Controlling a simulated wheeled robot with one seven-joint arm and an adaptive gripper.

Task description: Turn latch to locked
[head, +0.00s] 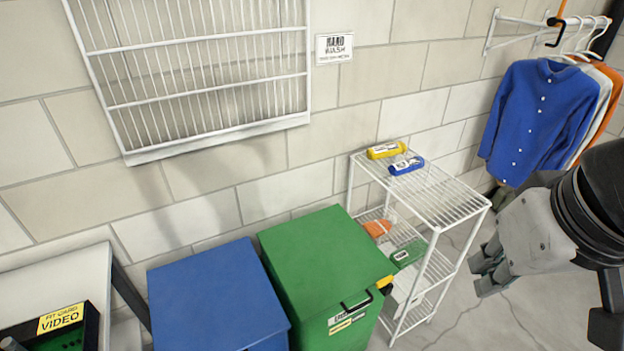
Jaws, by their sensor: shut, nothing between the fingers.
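The green bin (320,262) stands in the lower middle of the head view with its lid down. A black latch-like bar or handle (357,304) is at its front right edge. A small yellow piece (385,283) sits at the lid's right corner. I cannot tell which of these is the latch, or how it is turned. My gripper (480,272) is at the right, shut and empty. It is well apart from the bin, to the right of the white wire shelf.
A blue bin (215,292) stands left of the green one. Shirts (548,115) hang at the upper right. Bare floor (450,325) shows at lower right.

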